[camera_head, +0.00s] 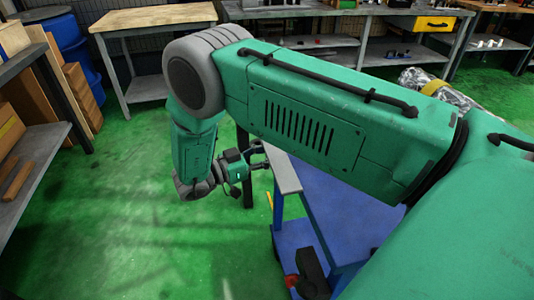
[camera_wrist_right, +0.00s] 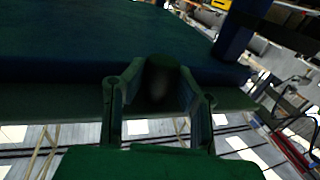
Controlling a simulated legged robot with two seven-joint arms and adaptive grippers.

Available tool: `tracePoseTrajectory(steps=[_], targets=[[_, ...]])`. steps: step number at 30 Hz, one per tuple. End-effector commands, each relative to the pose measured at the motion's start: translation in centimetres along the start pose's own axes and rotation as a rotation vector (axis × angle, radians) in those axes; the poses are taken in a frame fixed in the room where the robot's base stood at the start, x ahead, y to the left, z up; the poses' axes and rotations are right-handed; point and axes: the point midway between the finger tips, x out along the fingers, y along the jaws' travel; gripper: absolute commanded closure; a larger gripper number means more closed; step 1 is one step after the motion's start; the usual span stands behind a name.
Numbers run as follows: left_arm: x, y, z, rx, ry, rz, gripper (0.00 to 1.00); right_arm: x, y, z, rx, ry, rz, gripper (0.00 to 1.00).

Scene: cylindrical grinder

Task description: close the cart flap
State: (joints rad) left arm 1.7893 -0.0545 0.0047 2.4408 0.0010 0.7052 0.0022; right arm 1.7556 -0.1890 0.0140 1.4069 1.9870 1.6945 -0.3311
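The blue cart (camera_head: 337,212) stands below my right arm, which hides much of it. A narrow grey panel (camera_head: 284,172) lies along the cart's left edge; I cannot tell for certain that it is the flap. My right gripper (camera_head: 264,156) is just left of this panel's far end, its fingers apart. In the right wrist view, the two fingers (camera_wrist_right: 158,108) stand apart under a dark blue-green surface (camera_wrist_right: 80,45), probably part of the cart. A dark rounded shape shows between them; I cannot tell whether they touch anything. My left gripper is not in view.
A workbench (camera_head: 150,18) stands at the back left, near blue barrels (camera_head: 55,35). A grey shelf (camera_head: 35,155) stands at the left edge. The green floor (camera_head: 130,220) left of the cart is clear. A red and black part (camera_head: 308,275) sits low on the cart.

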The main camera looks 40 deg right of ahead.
Motion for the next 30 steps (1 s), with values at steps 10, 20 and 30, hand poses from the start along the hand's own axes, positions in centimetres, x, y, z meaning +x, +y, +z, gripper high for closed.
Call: tracePoseTrajectory(steps=[10,20,30], targets=[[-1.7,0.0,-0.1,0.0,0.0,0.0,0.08,-0.5,-0.2,-0.8,0.025,-0.079,-0.005,1.0],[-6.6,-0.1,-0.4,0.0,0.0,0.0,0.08,-1.1,-0.4,-2.4,0.091,-0.332,-0.007,1.0],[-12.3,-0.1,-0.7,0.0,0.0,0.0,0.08,-1.3,-0.4,-4.0,0.176,-0.643,-0.01,1.0]])
